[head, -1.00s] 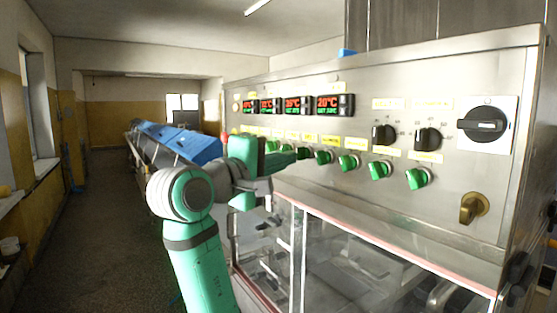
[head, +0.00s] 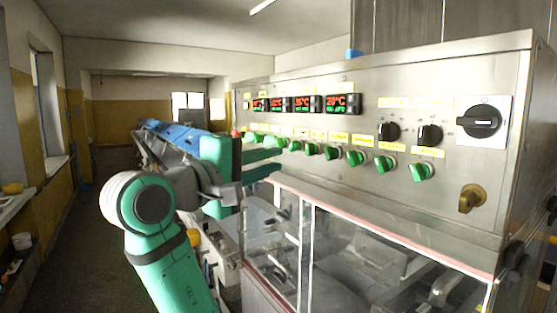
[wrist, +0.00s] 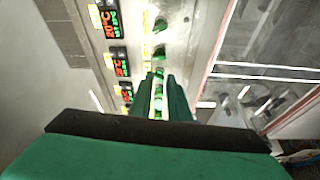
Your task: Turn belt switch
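A row of green rotary switches runs along the steel control panel (head: 440,75), with yellow labels too small to read. I cannot tell which one is the belt switch. Clear ones in the head view are the rightmost green switch (head: 423,172) and the one left of it (head: 385,164). My gripper (head: 280,160) is in front of the panel's left part, fingers pointing at the row's left end. Its two fingers are apart, with nothing visibly held. In the wrist view, a green switch (wrist: 158,73) shows near the fingertips; contact cannot be told. The gripper hides part of the row.
Red-green temperature displays (head: 343,103) sit above the switches. Black knobs (head: 388,131), a large black rotary switch (head: 483,122) and a brass handle (head: 471,198) are to the right. A glazed cover (head: 350,250) juts out below the panel. The aisle at left is open floor.

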